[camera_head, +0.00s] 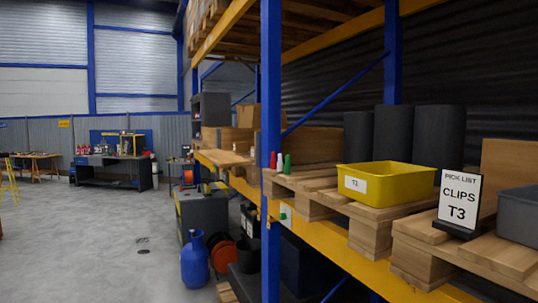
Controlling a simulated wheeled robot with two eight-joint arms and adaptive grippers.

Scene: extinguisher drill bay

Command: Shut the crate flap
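A light wooden box (232,139) stands on the far part of the shelf, left of the blue upright. A flat wooden panel (222,158) lies level in front of it and sticks out toward the aisle. It may be an open crate flap, but I cannot tell whether it is joined to the box. No other crate flap shows clearly. Neither of my grippers is in view.
A blue rack upright (270,190) stands mid-view. A blue gas cylinder (194,262) stands on the floor.

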